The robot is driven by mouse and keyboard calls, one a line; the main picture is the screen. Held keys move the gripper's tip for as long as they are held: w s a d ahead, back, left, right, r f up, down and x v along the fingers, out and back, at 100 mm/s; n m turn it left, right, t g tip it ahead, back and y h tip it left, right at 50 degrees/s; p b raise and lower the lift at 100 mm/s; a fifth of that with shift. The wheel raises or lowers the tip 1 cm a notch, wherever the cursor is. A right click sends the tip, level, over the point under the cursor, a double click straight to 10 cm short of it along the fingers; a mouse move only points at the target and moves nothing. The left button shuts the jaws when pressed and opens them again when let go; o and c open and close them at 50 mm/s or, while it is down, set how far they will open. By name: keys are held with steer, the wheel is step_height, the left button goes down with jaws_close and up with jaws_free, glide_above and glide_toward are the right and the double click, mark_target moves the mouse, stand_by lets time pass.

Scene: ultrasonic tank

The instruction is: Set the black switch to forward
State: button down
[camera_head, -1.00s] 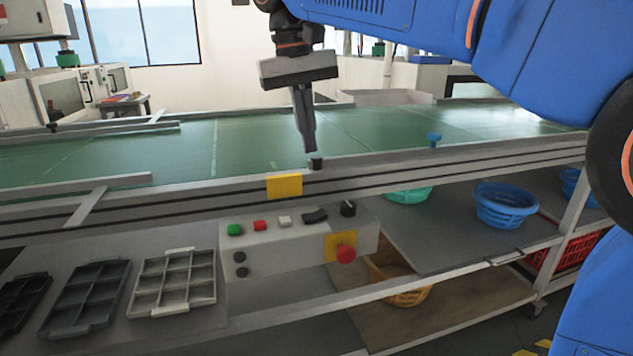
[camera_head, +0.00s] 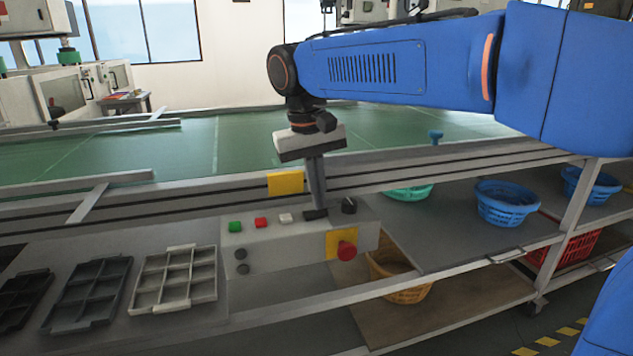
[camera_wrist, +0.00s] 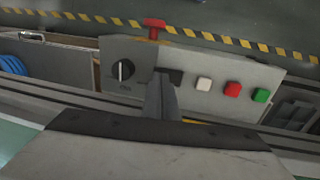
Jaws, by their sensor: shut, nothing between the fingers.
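The black switch (camera_head: 314,214) is a low rocker on top of the grey control box (camera_head: 270,252), between a white button and a black knob. In the wrist view the black switch (camera_wrist: 176,76) shows partly behind my fingers. My gripper (camera_head: 318,205) is shut and empty, pointing down, with its fingertips at the switch. In the wrist view my gripper (camera_wrist: 161,78) covers the left part of the switch. I cannot tell whether the tips touch it or which way it is tilted.
The black rotary knob (camera_head: 349,205) stands close to the right of my fingertips. White (camera_head: 286,218), red (camera_head: 260,222) and green (camera_head: 235,227) buttons lie to the left. A red emergency button (camera_head: 346,250) sits on the front. The conveyor rail (camera_head: 420,167) runs behind.

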mark_target(308, 214)
steer(key=shift+d+f, duration=0.1)
steer(key=shift+f, duration=0.15)
steer(key=shift+d+f+y, duration=0.15)
steer(key=shift+f+y, duration=0.05)
steer(key=shift+y, duration=0.2)
steer(key=shift+f, duration=0.1)
steer(key=shift+s+a, duration=0.25)
steer(key=shift+a, duration=0.6)
steer(key=shift+r, duration=0.4)
step_height(308, 214, up, 14)
steer(key=shift+s+a+f, duration=0.15)
steer(key=shift+a+f, duration=0.05)
steer(key=shift+a, duration=0.2)
